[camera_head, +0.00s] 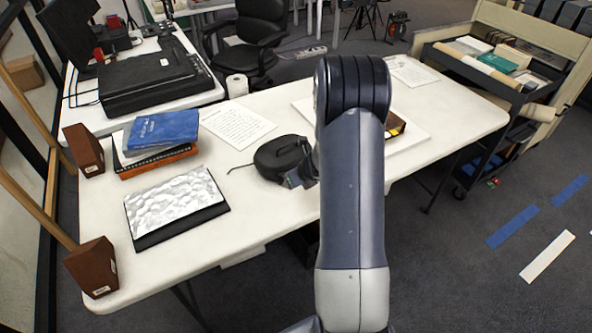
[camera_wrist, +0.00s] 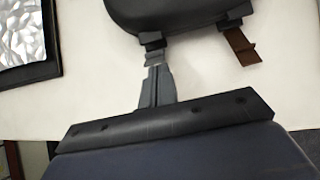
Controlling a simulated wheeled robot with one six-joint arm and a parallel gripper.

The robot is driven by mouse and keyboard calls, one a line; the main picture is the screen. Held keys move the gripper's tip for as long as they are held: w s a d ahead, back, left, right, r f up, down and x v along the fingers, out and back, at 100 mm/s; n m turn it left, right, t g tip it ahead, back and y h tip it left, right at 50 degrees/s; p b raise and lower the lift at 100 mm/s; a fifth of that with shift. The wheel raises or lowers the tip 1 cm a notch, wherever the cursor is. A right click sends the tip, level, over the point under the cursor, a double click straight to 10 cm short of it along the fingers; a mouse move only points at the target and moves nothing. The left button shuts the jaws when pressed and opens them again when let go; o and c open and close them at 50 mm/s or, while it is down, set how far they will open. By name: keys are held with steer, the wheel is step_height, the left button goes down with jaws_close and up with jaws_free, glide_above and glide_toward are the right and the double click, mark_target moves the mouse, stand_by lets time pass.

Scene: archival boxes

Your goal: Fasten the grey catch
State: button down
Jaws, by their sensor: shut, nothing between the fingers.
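A dark rounded case (camera_head: 277,158) lies on the white table, left of my arm; its near edge also shows at the top of the wrist view (camera_wrist: 185,14). A grey catch (camera_wrist: 153,58) hangs from a black mount on that edge. A brown catch (camera_wrist: 240,46) sticks out from the same edge, further right. My gripper (camera_wrist: 157,72) is shut and empty, its tips at the lower end of the grey catch; I cannot tell whether they touch. In the head view my arm hides most of the gripper.
Left of the case lies a crinkled silvery sheet on a dark board (camera_head: 176,204). A paper sheet (camera_head: 236,124) lies behind the case.

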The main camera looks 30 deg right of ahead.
steer(key=shift+w+r+p, duration=0.15)
steer(key=shift+r+p, duration=0.2)
steer(key=shift+p, duration=0.1)
steer(key=p, duration=0.1)
steer(key=w+p, duration=0.1)
steer(key=shift+a+r+p, duration=0.1)
steer(key=shift+r+p, duration=0.1)
steer(key=shift+p, duration=0.1)
steer(key=shift+f, duration=0.2)
steer(key=shift+r, duration=0.1)
steer(key=shift+r+p, duration=0.6)
steer(key=shift+r, duration=0.15)
